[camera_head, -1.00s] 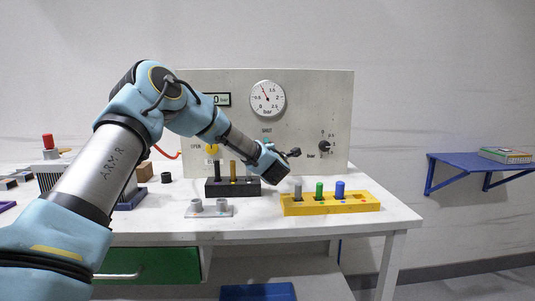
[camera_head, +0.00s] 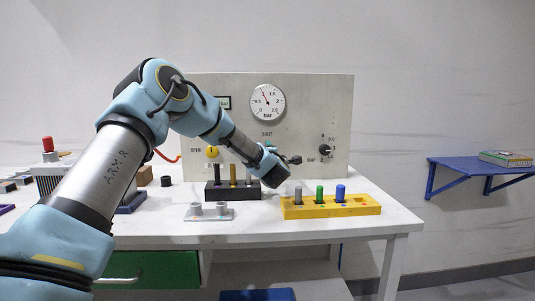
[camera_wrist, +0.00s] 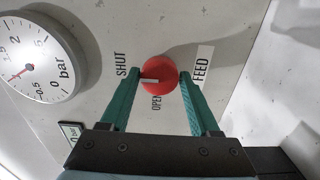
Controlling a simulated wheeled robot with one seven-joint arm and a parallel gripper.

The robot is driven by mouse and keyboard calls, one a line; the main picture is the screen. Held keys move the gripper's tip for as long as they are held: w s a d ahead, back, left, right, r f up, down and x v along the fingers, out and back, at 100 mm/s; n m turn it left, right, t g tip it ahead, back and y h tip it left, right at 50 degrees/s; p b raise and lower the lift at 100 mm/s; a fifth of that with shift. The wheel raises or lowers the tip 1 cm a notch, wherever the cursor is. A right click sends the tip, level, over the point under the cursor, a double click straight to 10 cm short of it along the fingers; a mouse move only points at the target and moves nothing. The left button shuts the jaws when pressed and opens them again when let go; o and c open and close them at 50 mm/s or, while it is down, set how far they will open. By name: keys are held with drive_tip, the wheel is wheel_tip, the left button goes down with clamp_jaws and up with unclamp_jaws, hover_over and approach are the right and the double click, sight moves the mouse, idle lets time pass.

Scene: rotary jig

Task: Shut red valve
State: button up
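The red valve (camera_wrist: 160,75) is a round red knob on the pale panel in the wrist view. Its white pointer line points left, to the side of the SHUT label (camera_wrist: 121,64). The OPEN label (camera_wrist: 157,103) is below it. My gripper (camera_wrist: 160,77) has its green fingers on opposite sides of the knob. Both fingertips sit against its edges, so it looks shut on the knob. In the head view my wrist (camera_head: 272,172) is in front of the panel (camera_head: 335,105), and the red valve is hidden there.
A gauge (camera_head: 267,102) is above, and a black knob (camera_head: 324,150) is to the right on the panel. Below my wrist, a black block (camera_head: 235,192) and a yellow block (camera_head: 330,206) with upright pegs stand on the table. A grey two-post plate (camera_head: 209,213) lies in front.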

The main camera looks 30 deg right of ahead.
drive_tip(key=o, duration=0.3)
drive_tip(key=b+v, duration=0.2)
drive_tip(key=v, duration=0.8)
drive_tip(key=shift+s+a, duration=0.2)
drive_tip(key=shift+s, duration=0.15)
